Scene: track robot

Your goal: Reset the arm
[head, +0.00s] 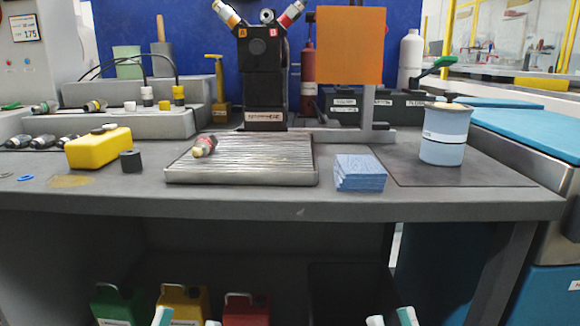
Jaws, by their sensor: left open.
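My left gripper (187,319) shows only as two fingertips at the bottom edge, left of centre. They are apart with nothing seen between them. My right gripper (391,318) shows as two fingertips at the bottom edge, right of centre, also apart with nothing seen between them. Both grippers appear below the front edge of the grey workbench (350,206) in the picture. The rest of both arms is out of view.
Green (118,304), yellow (182,304) and red (246,308) containers stand below.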

